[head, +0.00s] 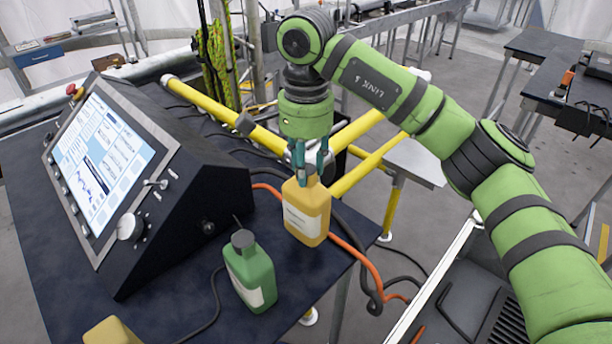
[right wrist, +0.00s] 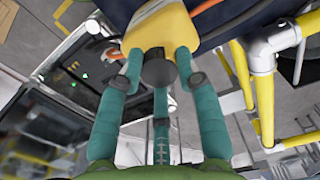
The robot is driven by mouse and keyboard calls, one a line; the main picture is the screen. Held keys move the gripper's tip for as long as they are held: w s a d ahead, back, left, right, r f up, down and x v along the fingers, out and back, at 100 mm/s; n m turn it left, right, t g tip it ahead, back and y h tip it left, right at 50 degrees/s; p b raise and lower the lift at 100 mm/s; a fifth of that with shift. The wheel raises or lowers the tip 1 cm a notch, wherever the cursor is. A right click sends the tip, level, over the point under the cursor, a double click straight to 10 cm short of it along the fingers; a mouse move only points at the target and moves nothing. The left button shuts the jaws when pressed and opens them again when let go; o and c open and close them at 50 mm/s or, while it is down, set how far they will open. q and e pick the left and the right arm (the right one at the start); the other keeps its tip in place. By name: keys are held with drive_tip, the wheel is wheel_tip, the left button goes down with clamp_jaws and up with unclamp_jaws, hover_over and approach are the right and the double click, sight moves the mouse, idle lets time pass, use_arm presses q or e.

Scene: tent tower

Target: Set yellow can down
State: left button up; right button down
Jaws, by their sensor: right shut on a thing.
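The yellow can (head: 307,212) has a white label and is upright near the right edge of the dark table (head: 190,318). My right gripper (head: 310,172) reaches down from above and is shut on the can's top. In the right wrist view its teal fingers (right wrist: 160,75) close around the dark cap of the yellow can (right wrist: 160,27). I cannot tell whether the can's base touches the table. My left gripper does not show.
A green can (head: 251,275) stands to the left of the yellow can. Another yellow can (head: 112,332) shows at the bottom edge. A control console (head: 165,205) fills the table's left. An orange cable (head: 358,255) and black cables run beside the yellow can. Yellow rails (head: 365,170) stand behind.

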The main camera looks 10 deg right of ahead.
sight(306, 203)
wheel_tip(306, 203, down, 3)
drive_tip(key=shift+d+f+p, duration=0.1)
drive_tip(key=shift+p, duration=0.75)
drive_tip(key=shift+f, duration=0.2)
drive_tip(key=shift+f+b, duration=0.2)
drive_tip(key=shift+b, duration=0.1)
drive_tip(key=c, duration=0.8)
unclamp_jaws()
drive_tip(key=shift+c, duration=0.2)
drive_tip(key=shift+s, duration=0.1)
